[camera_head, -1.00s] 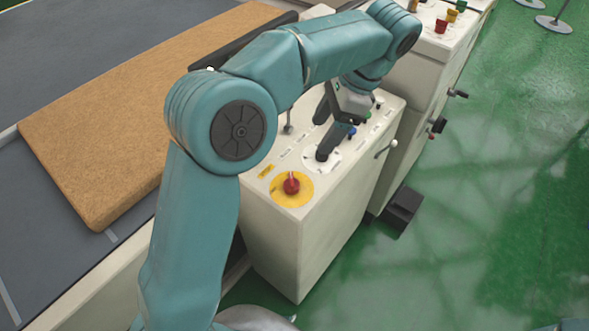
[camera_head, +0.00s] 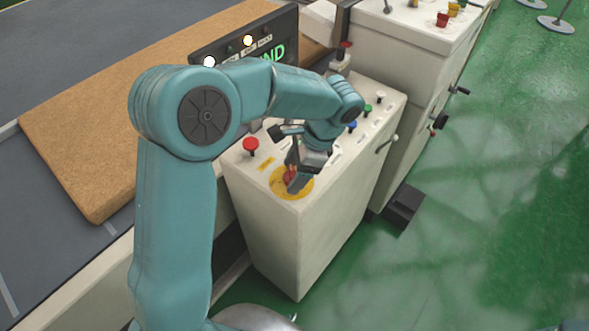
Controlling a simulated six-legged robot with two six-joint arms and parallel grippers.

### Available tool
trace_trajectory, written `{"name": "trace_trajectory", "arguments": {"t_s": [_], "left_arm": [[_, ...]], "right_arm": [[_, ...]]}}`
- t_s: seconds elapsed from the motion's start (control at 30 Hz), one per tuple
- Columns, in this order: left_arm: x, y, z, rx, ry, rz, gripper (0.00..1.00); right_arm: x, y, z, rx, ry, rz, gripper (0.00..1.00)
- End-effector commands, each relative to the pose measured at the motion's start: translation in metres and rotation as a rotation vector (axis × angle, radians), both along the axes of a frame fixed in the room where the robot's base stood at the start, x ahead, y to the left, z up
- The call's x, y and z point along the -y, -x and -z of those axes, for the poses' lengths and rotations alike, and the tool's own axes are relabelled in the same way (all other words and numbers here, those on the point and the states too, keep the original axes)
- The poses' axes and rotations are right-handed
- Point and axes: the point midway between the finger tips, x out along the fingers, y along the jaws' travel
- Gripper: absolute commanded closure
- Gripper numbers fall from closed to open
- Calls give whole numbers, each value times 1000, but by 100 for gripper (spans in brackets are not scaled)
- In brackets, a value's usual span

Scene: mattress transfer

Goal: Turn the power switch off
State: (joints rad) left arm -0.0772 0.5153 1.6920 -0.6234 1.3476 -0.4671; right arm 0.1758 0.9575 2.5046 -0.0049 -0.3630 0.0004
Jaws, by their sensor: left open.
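A red knob (camera_head: 289,175) sits on a round yellow plate (camera_head: 301,194) at the near end of the cream control box's (camera_head: 345,160) top. It looks like a rotary switch, but I cannot read its label. My left gripper (camera_head: 294,182) is open, pointing down right over this knob, its fingers at the plate. The fingers hide much of the knob, and I cannot tell whether they touch it. My right gripper is out of view.
A red mushroom button (camera_head: 251,146) stands left of the yellow plate. Blue, green and white buttons line the far part of the box. A dark display panel (camera_head: 235,38) with green letters stands behind. A brown mattress (camera_head: 95,145) lies at left.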

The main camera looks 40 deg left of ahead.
Motion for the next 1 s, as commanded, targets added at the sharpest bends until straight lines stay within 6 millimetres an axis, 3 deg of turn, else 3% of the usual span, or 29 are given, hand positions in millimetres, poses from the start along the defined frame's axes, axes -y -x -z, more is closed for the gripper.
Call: {"name": "trace_trajectory", "arguments": {"t_s": [0.17, 0.3, 0.33, 0.67, 1.0], "left_arm": [[0, 0, 0, 0, 0, 0, 33], [0, 0, 0, 0, 0, 0, 79], [0, 0, 0, 0, 0, 0, 86], [0, -1, -1, 0, 1, -35, 86], [-1, -2, -3, 1, 2, -258, 86]], "right_arm": [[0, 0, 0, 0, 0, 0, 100], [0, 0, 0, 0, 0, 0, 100], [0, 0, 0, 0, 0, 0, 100], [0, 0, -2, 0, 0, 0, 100], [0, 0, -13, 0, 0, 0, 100]]}}
